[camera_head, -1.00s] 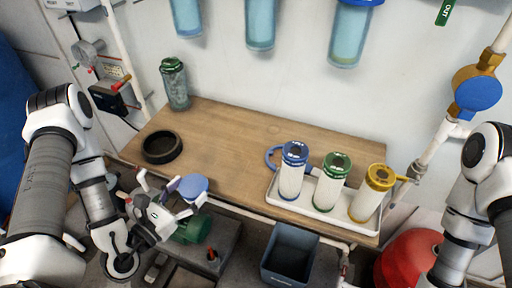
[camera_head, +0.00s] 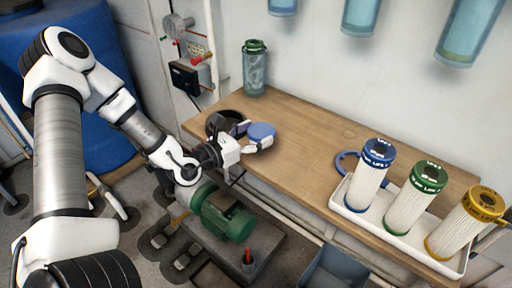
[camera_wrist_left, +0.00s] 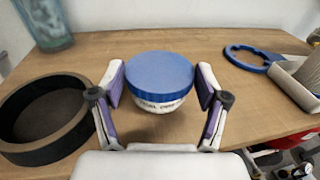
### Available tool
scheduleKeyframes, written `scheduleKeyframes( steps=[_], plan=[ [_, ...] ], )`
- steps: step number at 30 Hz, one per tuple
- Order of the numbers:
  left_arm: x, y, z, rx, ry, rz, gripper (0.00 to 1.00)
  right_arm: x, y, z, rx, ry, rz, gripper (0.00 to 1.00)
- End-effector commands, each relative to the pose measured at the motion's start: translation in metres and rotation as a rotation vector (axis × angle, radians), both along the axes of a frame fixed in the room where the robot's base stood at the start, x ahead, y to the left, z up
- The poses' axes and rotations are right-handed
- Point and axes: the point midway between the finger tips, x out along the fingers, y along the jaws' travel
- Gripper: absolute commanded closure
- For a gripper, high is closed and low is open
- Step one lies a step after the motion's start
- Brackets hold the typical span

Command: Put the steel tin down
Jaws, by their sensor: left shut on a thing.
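The tin (camera_head: 262,132), a short round one with a blue lid and a pale labelled side, is in my left gripper (camera_head: 254,138) at the near edge of the wooden bench, toward its left end. In the left wrist view the tin (camera_wrist_left: 160,78) sits upright between the two fingers, which are shut on its sides. Its underside is hidden, so I cannot tell whether it touches the bench. My right gripper is not in view.
A black ring (camera_wrist_left: 72,133) lies on the bench (camera_head: 310,145) close left of the tin. A green-capped glass canister (camera_head: 255,70) stands behind. A white tray (camera_head: 350,212) with three filter cartridges and a blue wrench (camera_head: 346,164) are at right. Mid-bench is clear.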

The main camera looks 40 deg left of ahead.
Motion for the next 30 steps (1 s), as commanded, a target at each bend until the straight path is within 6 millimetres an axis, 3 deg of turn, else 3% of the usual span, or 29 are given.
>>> scheduleKeyframes(
  steps=[2,7,19,20,21,22,30],
  plan=[
    [0.010,0.004,-0.001,0.005,-0.002,0.000,0.63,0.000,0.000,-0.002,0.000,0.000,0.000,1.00],
    [0.009,0.004,-0.035,0.001,0.004,-0.001,0.63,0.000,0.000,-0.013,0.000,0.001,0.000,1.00],
    [0.009,0.004,-0.041,-0.001,0.000,-0.001,0.63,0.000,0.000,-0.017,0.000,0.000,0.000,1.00],
    [0.009,0.004,-0.040,-0.001,0.000,-0.001,0.18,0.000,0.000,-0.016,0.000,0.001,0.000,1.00],
    [0.009,0.004,-0.039,-0.001,0.000,-0.001,0.04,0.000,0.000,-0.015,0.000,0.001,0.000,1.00],
    [0.009,0.004,-0.039,-0.001,0.000,-0.001,0.00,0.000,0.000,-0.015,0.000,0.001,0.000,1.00],
    [0.009,0.004,-0.039,0.000,0.000,-0.001,0.00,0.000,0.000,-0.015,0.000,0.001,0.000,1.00]
  ],
)
